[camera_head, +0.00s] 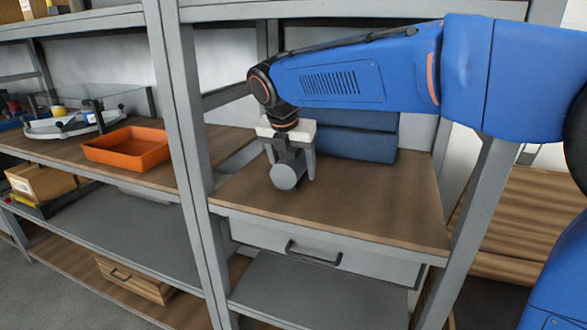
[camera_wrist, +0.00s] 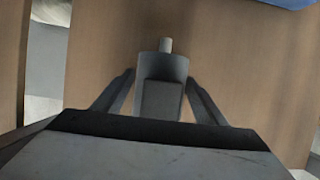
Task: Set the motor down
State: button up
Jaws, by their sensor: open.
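The motor (camera_head: 286,177) is a grey cylinder on the brown wooden shelf top, below my gripper. In the wrist view the motor (camera_wrist: 162,88) lies between the two fingers, with its pale shaft pointing away. My gripper (camera_head: 291,172) points down over the motor, one finger on each side. In the wrist view my gripper (camera_wrist: 160,98) has its fingers apart, with gaps between them and the motor's sides. The motor appears to rest on the wood; its underside is hidden.
A blue box (camera_head: 355,143) stands behind the motor at the back of the wooden top (camera_head: 385,205). A grey drawer (camera_head: 320,255) is below it. A rack post (camera_head: 180,130) stands at left, with an orange tray (camera_head: 127,149) beyond. The wood right of the motor is clear.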

aim_at(290, 150)
jog(key=v, duration=0.5)
jog(key=shift+r, duration=0.1)
jog(key=s+a, duration=0.1)
jog(key=s, duration=0.2)
jog(key=s+a, duration=0.1)
jog(key=s, duration=0.3)
jog(key=s+a, duration=0.2)
jog(key=s, duration=0.2)
jog(key=shift+s, duration=0.1)
